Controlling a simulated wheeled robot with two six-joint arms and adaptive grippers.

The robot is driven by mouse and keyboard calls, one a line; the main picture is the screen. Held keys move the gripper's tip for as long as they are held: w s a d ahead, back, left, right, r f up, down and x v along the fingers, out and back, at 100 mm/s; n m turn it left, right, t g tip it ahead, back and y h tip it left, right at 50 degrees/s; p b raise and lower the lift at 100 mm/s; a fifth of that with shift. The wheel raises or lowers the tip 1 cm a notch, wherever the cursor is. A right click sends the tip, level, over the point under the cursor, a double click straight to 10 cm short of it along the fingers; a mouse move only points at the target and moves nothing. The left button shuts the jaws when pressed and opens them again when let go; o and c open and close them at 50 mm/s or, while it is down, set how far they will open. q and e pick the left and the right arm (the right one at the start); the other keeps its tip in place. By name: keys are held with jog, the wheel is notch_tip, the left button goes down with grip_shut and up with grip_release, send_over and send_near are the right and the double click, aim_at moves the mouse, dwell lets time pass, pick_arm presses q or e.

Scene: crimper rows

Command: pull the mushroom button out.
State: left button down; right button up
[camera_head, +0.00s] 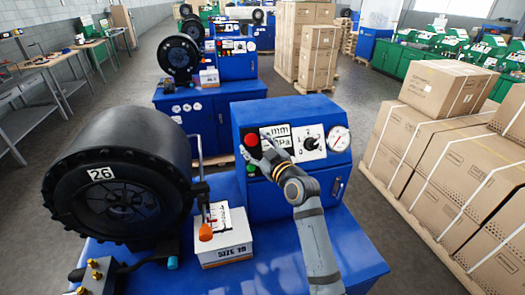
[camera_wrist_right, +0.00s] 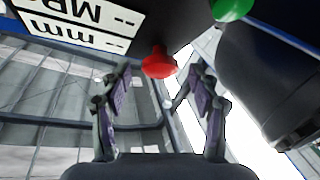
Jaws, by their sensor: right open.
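The red mushroom button (camera_head: 251,140) is on the front of the blue control box (camera_head: 285,192), left of the display. In the right wrist view the red button (camera_wrist_right: 158,63) shows between and just beyond the fingertips. My right gripper (camera_head: 262,157) is at the panel, close to the button. In its wrist view the right gripper (camera_wrist_right: 160,82) is open, one finger on each side of the button's line, with nothing held. I cannot tell whether a finger touches the button. My left gripper is out of view.
A green button (camera_head: 251,168) sits just below the red one. The display (camera_head: 276,135), a dial and a gauge (camera_head: 338,139) are to the right. A large black crimper head (camera_head: 120,180), a lever with orange knob (camera_head: 205,232) and a white box (camera_head: 222,242) stand left.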

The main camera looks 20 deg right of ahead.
jog(key=v, duration=1.1)
jog(key=shift+s+r, duration=0.1)
